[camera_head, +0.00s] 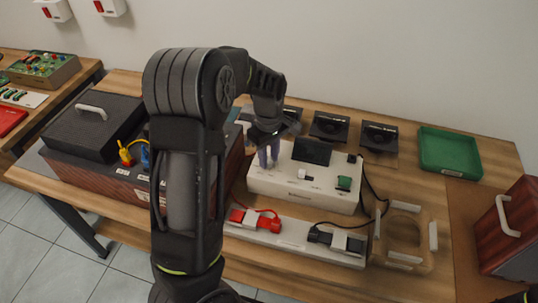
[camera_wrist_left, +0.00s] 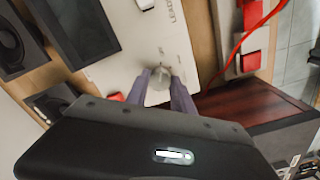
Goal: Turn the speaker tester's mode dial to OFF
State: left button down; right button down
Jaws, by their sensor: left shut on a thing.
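The speaker tester (camera_head: 325,204) is a white box with a dark screen on the wooden table; part of its white panel (camera_wrist_left: 125,70) fills the middle of the left wrist view. My left gripper (camera_head: 268,157) reaches down over the panel's left end. In the left wrist view its two purple-grey fingers (camera_wrist_left: 160,86) are shut on a round grey mode dial (camera_wrist_left: 158,92), one finger on each side. Marks around the dial are too small to read. In the head view my gripper hides the dial.
Black speaker drivers (camera_head: 329,126) stand behind the tester. A green tray (camera_head: 450,152) is at the back right. A white strip with red and black clips (camera_head: 290,240) lies in front. A dark box (camera_head: 93,122) is at left, a red-brown speaker cabinet (camera_head: 512,228) at right.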

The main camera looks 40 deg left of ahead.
aim_at(269, 159)
dwell(0.3)
pick_arm(q)
jog(key=c, duration=1.1)
grip_release()
notch_tip(269, 159, up, 8)
jog(key=shift+f+b, duration=0.1)
jog(key=shift+b, duration=0.2)
